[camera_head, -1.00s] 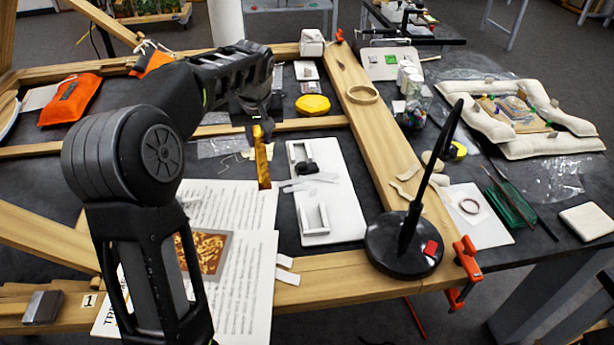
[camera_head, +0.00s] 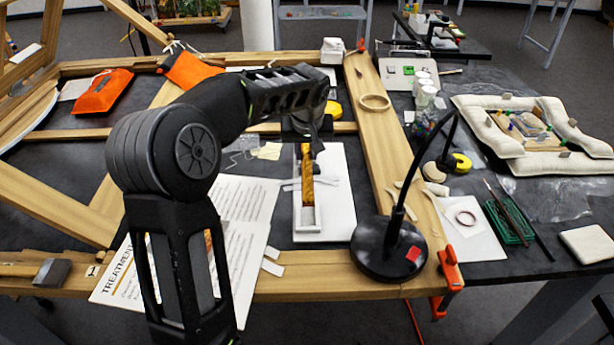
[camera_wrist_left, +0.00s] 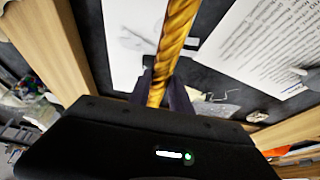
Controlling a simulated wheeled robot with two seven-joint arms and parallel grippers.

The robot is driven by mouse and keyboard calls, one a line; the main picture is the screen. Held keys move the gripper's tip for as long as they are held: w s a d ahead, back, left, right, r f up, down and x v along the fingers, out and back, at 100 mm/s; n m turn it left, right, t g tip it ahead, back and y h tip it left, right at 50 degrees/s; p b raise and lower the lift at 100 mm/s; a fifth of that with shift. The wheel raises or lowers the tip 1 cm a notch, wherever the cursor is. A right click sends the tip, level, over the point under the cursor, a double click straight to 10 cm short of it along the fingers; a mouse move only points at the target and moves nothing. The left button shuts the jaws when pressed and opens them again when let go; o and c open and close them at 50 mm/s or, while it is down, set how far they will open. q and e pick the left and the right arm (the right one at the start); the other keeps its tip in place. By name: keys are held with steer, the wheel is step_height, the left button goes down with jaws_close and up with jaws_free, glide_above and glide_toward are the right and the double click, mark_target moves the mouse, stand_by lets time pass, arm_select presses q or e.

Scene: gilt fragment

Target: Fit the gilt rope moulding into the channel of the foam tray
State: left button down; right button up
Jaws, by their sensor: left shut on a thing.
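The gilt rope moulding (camera_head: 307,182) hangs upright from my left gripper (camera_head: 305,138), its lower end over the white foam tray. The left wrist view shows the twisted gold moulding (camera_wrist_left: 175,35) between the dark fingers (camera_wrist_left: 164,90), which are shut on it. The white foam tray (camera_head: 338,190) lies on the dark table, with a raised channel block (camera_head: 307,222) near its front. The moulding and gripper hide the channel's upper part. Whether the moulding's lower end touches the tray, I cannot tell. My right gripper is in neither view.
A black lamp (camera_head: 385,248) stands right of the tray on the wooden frame (camera_head: 390,140). Printed sheets (camera_head: 245,200) lie left of the tray, partly behind my arm. An orange clamp (camera_head: 452,270) grips the frame's corner. White strips (camera_head: 272,262) lie at the front.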

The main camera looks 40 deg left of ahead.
mark_target(307, 156)
arm_select(q)
steer(key=shift+f, duration=1.65)
steer(key=shift+f+p, duration=0.3)
steer(key=shift+f, duration=1.55)
steer(key=shift+f, duration=0.1)
steer(key=shift+f+b, duration=0.15)
steer(key=shift+b, duration=0.15)
steer(key=c, duration=1.2)
jaws_free()
steer(key=shift+o, duration=0.2)
steer(key=shift+r, duration=0.2)
